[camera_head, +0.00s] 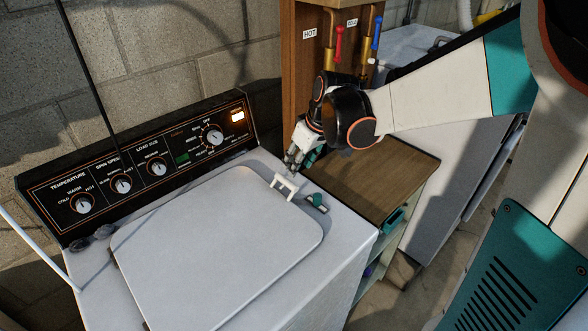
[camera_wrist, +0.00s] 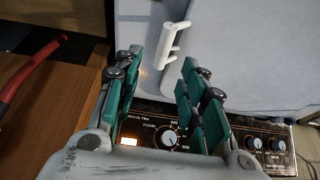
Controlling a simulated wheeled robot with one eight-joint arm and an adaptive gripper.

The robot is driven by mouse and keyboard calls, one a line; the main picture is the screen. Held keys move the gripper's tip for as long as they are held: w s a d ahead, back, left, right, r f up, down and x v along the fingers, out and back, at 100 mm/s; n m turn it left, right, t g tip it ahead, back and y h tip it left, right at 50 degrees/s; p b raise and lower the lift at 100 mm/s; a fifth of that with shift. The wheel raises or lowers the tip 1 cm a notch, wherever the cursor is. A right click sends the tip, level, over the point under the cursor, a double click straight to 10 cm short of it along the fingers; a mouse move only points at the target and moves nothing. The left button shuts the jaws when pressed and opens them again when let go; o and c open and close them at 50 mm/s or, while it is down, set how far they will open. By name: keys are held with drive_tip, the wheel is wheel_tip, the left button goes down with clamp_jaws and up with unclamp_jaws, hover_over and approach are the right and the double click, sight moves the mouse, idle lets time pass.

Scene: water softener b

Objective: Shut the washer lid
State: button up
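The washer (camera_head: 340,260) has a grey-white lid (camera_head: 215,245) lying flat over its top, seemingly down. The lid also shows in the wrist view (camera_wrist: 235,45). A white handle-like bracket (camera_head: 283,189) sits at the lid's back right edge; it also shows in the wrist view (camera_wrist: 172,45). My gripper (camera_head: 294,158) is above the back right corner of the washer, near the control panel's right end and behind the bracket. In the wrist view my gripper (camera_wrist: 160,72) has its teal-padded fingers apart with nothing between them. The bracket is beyond the fingertips.
The control panel (camera_head: 140,165) with knobs runs along the washer's back. A wooden-topped shelf (camera_head: 375,180) stands to the right. Hot and cold pipes with red and blue handles (camera_head: 338,42) are behind. A small teal-and-white piece (camera_head: 317,203) is on the washer's right edge.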

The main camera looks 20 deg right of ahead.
drive_tip(key=shift+v, duration=1.25)
